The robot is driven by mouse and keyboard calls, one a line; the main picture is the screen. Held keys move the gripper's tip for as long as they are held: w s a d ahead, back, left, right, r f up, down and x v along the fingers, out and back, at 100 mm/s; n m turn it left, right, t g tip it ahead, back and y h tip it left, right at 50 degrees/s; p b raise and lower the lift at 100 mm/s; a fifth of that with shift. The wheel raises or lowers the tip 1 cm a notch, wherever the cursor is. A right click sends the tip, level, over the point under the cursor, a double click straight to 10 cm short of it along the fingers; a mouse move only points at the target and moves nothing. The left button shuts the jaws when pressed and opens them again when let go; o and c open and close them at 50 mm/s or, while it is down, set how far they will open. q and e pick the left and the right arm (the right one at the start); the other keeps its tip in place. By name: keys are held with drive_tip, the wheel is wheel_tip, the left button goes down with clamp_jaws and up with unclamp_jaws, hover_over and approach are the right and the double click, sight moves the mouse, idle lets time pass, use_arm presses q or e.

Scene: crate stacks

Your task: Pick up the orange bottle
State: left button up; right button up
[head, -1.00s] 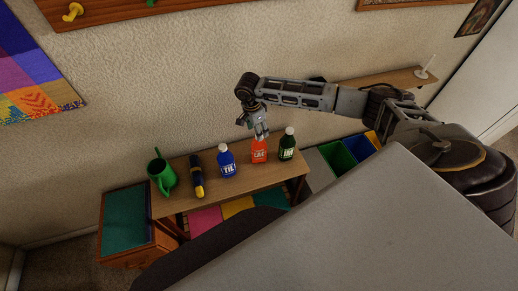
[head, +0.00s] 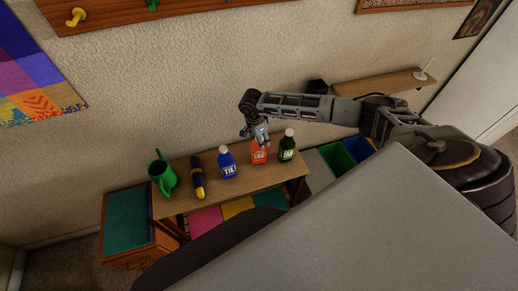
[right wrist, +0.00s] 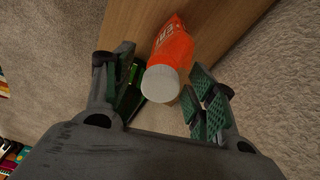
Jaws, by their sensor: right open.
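The orange bottle (head: 259,153) stands on the wooden shelf between the blue bottle (head: 227,162) and the dark green bottle (head: 287,146). My right gripper (head: 256,136) is just above it and hides its top in the head view. In the right wrist view the orange bottle (right wrist: 172,58) shows its white cap (right wrist: 161,84) between the fingers of my right gripper (right wrist: 160,98). The fingers are open, with gaps on both sides of the cap. My left gripper is not in view.
The wooden shelf (head: 240,185) also holds a black and yellow torch-like object (head: 197,178) and a green watering can (head: 162,174). Coloured bins (head: 338,157) stand to the right. The wall is close behind the shelf.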

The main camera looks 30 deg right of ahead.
idle(0.4)
drive_tip(key=c, duration=0.9)
drive_tip(key=shift+r+b, duration=0.65)
drive_tip(key=shift+r, duration=4.35)
